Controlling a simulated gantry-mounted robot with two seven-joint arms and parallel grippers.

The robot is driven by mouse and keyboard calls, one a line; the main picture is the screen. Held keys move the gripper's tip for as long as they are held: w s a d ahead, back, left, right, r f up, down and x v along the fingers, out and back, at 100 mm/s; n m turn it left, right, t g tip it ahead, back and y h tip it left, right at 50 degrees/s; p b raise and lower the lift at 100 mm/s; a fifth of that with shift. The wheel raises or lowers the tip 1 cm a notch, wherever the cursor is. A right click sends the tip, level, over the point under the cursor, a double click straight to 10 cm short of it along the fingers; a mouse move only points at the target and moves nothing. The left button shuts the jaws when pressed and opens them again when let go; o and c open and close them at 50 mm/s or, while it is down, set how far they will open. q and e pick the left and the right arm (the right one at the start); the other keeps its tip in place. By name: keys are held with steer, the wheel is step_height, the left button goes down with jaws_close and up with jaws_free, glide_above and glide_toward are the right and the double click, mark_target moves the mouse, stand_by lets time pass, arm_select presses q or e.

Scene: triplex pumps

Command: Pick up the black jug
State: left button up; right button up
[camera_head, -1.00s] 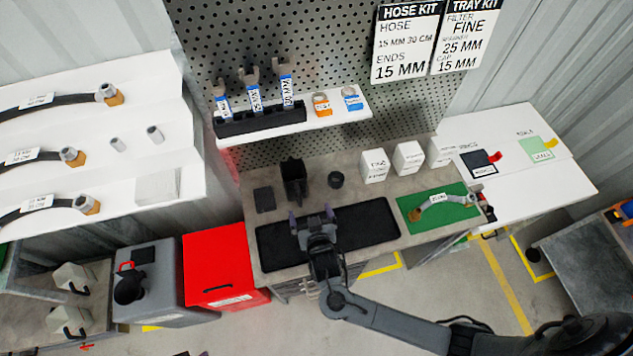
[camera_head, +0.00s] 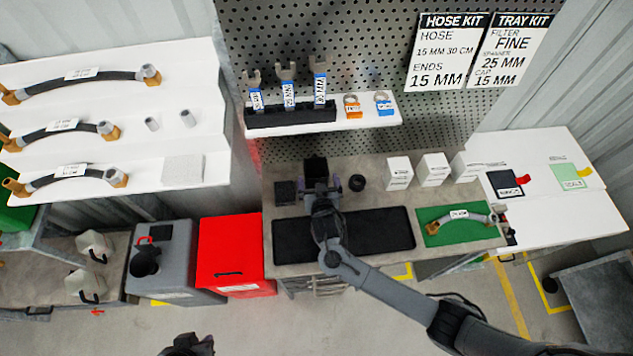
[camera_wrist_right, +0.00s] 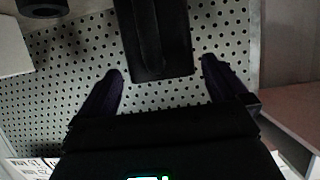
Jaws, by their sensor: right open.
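The black jug (camera_head: 316,168) stands on the grey workbench at the back, behind the black mat. My right gripper (camera_head: 318,185) is open, with its fingers spread at the jug's near side and partly hiding it. In the right wrist view, part of the dark jug (camera_wrist_right: 155,40) shows between and just beyond the two open fingers of my right gripper (camera_wrist_right: 162,72). I cannot tell if the fingers touch it. My left gripper (camera_head: 188,346) shows only partly at the bottom edge, away from the bench.
The black mat (camera_head: 375,228) lies in front of the jug. A small dark pad (camera_head: 285,192) is left of it and a small round black part (camera_head: 357,182) right. White boxes (camera_head: 399,172) and a green mat (camera_head: 440,238) stand further right. A tool shelf (camera_head: 360,116) is above.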

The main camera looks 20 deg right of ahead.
steer(key=shift+x, duration=1.5)
steer(key=shift+a, duration=0.1)
steer(key=shift+c, duration=0.5)
steer(key=shift+r, duration=0.1)
steer(key=c, duration=1.4)
